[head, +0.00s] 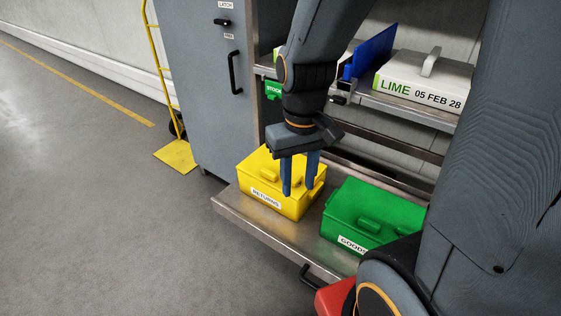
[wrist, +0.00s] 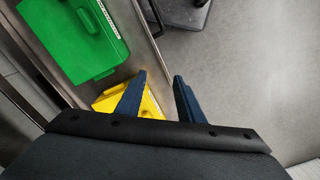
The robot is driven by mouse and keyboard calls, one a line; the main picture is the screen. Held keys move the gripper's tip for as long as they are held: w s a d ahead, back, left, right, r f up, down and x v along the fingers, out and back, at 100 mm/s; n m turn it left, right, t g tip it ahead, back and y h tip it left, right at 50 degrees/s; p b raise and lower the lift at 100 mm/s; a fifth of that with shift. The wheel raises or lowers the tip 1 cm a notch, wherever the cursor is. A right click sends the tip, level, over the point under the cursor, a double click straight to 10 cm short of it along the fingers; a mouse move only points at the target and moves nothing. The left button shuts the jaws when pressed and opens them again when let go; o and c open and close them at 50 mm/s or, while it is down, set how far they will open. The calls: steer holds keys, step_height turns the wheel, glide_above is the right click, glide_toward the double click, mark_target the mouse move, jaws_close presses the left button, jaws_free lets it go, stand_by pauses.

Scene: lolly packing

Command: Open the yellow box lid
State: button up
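The yellow box (head: 289,205), labelled RETURNS, stands on the metal shelf with its lid shut. A raised handle (head: 268,176) shows on its lid. My gripper (head: 300,192) is open, fingers pointing down, in front of the box in the head view and hiding part of its lid. In the wrist view, the gripper (wrist: 162,75) shows a gap between its blue fingers with nothing held. The yellow box (wrist: 151,105) is partly hidden behind the left finger there. I cannot tell whether a finger touches the box.
A green box (head: 345,208) labelled GOODS stands right of the yellow box. A white LIME box (head: 400,75) and a blue panel (head: 378,50) sit on the upper shelf. A grey cabinet (head: 200,100) and a yellow trolley (head: 176,155) are at left. The floor in front is clear.

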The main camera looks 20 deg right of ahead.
mark_target(269, 171)
steer(key=w+f+n, duration=0.2)
steer(key=w, duration=0.5)
steer(key=w+f+n+b, duration=0.1)
steer(key=w+f+n, duration=0.1)
steer(key=w, duration=0.5)
steer(key=w+f+n+b, duration=0.1)
steer(key=w+f+n, duration=0.1)
steer(key=w, duration=0.6)
steer(key=shift+a+f+n, duration=0.3)
steer(key=shift+f, duration=4.4)
jaws_close()
